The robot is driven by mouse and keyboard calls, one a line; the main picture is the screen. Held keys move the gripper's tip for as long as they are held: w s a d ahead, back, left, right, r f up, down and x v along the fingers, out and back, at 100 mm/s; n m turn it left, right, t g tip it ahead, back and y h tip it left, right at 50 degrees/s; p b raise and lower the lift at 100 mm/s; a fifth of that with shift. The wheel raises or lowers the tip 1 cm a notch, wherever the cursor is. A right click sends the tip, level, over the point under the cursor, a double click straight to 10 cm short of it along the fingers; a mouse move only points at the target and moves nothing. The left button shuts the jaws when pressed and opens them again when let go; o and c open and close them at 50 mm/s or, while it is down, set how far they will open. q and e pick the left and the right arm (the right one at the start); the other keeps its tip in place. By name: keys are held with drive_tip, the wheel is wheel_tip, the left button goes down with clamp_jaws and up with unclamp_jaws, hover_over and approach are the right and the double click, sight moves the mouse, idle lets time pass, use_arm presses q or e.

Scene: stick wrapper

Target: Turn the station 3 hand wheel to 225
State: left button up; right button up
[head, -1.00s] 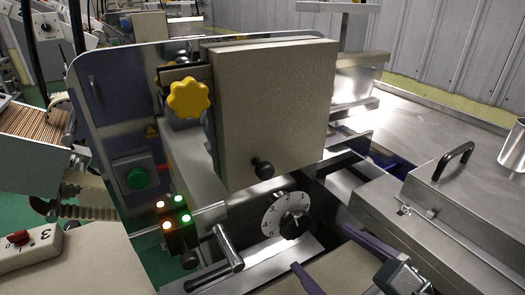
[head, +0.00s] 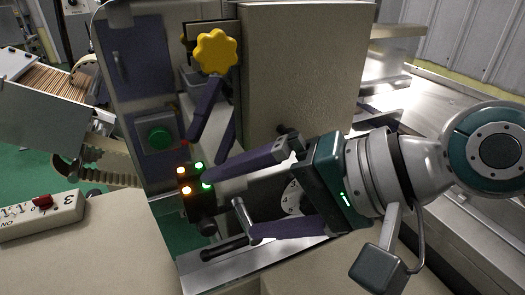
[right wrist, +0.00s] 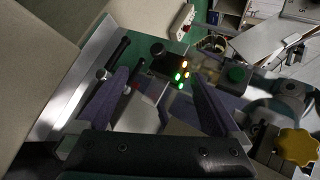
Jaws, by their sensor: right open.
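A white numbered dial (head: 291,199) with digits on its face is on the machine, mostly hidden behind my right gripper. A metal crank handle (head: 243,217) stands to its left. A yellow lobed knob (head: 216,52) is higher up and also shows in the right wrist view (right wrist: 298,147). I cannot tell which is the hand wheel. My right gripper (head: 232,204) is open, with purple fingers spread in front of the dial and near the crank; contact is unclear. Both fingers show in the right wrist view (right wrist: 160,76). My left gripper is not in view.
A small box with orange and green lights (head: 202,205) is just beyond the fingertips. A green button (head: 159,139) is on the panel. A large beige box (head: 305,75) stands above the gripper. A switch box marked 3 (head: 40,216) is at the lower left.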

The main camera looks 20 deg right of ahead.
drive_tip(key=w+d+f+n+g+h+b, duration=0.1)
drive_tip(key=d+n+g+h+b, duration=0.2)
drive_tip(key=d+n+h, duration=0.85)
drive_tip(key=w+f+m+y, duration=0.1)
drive_tip(key=f, duration=0.2)
drive_tip(key=w+d+f+m+y+b, duration=0.1)
drive_tip(key=f+y, duration=0.1)
drive_tip(key=f, duration=0.1)
drive_tip(key=w+f+m+y+b, duration=0.1)
drive_tip(key=w+f, duration=0.1)
drive_tip(key=f, duration=0.1)
drive_tip(key=shift+d+m+y, duration=0.25)
drive_tip(key=shift+d+y, duration=0.1)
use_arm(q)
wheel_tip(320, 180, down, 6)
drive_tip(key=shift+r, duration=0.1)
